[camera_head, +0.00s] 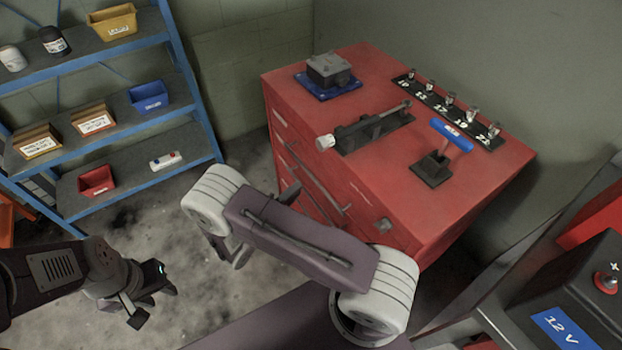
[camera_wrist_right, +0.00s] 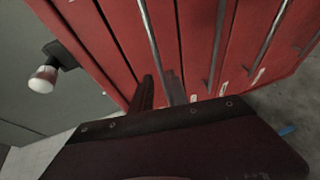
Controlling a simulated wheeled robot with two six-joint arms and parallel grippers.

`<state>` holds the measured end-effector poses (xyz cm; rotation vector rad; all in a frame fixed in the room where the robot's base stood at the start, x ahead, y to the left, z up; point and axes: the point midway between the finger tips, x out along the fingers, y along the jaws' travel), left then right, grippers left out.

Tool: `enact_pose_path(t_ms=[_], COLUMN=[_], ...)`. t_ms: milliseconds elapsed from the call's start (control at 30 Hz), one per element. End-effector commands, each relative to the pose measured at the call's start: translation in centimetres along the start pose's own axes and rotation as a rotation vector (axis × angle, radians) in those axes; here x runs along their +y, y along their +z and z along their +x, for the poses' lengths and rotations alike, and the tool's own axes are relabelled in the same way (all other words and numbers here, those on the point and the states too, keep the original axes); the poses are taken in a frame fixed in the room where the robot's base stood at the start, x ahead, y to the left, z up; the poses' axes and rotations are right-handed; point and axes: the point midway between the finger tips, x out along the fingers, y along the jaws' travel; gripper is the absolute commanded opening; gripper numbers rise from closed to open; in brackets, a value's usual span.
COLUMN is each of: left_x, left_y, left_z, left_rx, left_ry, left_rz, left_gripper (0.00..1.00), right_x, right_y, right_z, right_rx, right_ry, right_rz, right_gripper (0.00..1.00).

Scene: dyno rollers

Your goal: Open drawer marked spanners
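The red tool cabinet (camera_head: 400,190) stands at right centre, its drawer fronts facing left. Several drawers with long metal bar handles (camera_head: 318,185) show, and all look shut. The right wrist view shows the red fronts (camera_wrist_right: 195,45) and handles (camera_wrist_right: 150,35) up close, turned sideways. Small pale labels (camera_wrist_right: 257,75) are too small to read, so I cannot tell which drawer is marked spanners. My right gripper (camera_wrist_right: 158,95) is close to the fronts beside one handle; its grip is unclear and my arm hides most of it. My left gripper (camera_head: 150,297) is open and empty above the floor.
A blue shelf rack (camera_head: 190,85) with bins stands left. A 12 V unit (camera_head: 575,290) is at right. Floor between is clear.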

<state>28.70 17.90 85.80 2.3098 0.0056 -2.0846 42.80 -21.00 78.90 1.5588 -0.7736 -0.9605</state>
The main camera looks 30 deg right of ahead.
Motion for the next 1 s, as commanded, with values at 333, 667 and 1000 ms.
enact_pose_path(t_ms=[333,667,1000], left_x=[0.0,0.0,0.0], left_y=[-0.1,-0.1,-0.1], left_z=[-0.4,-0.5,-0.4], left_rx=[0.0,0.0,0.0], left_ry=[0.0,0.0,0.0], left_rz=[0.0,0.0,0.0], left_gripper=[0.36,0.36,0.36], right_x=[0.1,0.1,0.1], right_y=[0.3,0.2,0.2], right_z=[5.3,9.1,9.1], right_rx=[-0.012,-0.007,-0.007], right_ry=[-0.003,-0.004,-0.004], right_rz=[-0.001,-0.001,-0.002], right_gripper=[0.2,0.2,0.0])
